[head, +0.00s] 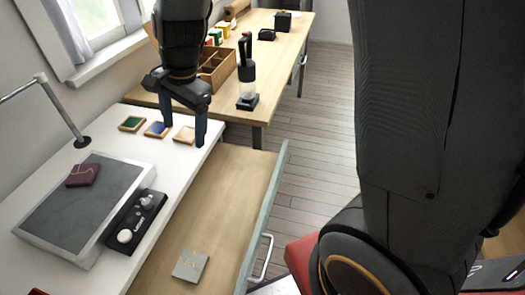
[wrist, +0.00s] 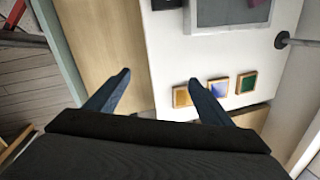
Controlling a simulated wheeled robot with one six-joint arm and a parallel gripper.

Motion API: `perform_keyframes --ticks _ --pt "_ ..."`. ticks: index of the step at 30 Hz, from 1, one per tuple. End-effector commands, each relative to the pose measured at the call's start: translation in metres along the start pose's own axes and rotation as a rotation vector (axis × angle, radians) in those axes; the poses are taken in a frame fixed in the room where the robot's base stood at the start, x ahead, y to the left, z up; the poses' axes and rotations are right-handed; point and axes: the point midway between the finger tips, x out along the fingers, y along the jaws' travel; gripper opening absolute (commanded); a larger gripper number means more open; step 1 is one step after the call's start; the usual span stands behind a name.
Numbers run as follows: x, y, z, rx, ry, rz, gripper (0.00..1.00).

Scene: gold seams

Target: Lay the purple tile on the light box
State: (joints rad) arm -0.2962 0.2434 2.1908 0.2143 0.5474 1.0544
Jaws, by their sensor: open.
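The purple tile (head: 83,174), dark with a thin gold line, lies on the grey top of the light box (head: 70,215), toward its far left part. Nothing is holding it. The light box also shows at the top of the wrist view (wrist: 222,14), with a small dark purple piece of the tile (wrist: 256,2) at the frame edge. My gripper (head: 182,130) is open and empty, pointing down over the white worktop near the coloured tiles, well apart from the purple tile. Its two spread fingers show in the wrist view (wrist: 158,80).
Green (head: 131,124), blue (head: 157,129) and orange-pink (head: 185,135) framed tiles sit in a row on the worktop. A black control box (head: 136,222) adjoins the light box. A lamp arm (head: 62,112) rises behind. An open drawer (head: 225,200) holds a grey tile (head: 190,265); a bottle (head: 247,80) stands beyond.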

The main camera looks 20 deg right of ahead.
Motion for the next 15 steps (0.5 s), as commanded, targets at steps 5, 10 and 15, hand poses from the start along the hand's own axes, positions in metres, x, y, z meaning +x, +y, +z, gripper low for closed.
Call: perform_keyframes --ticks 5,10,15 --pt "-0.008 0.094 -0.04 -0.392 0.036 0.073 0.75" --pt "-0.012 0.166 -0.054 -0.717 0.029 0.138 0.75" --pt "-0.014 0.203 -0.056 -0.899 0.012 0.171 0.75"
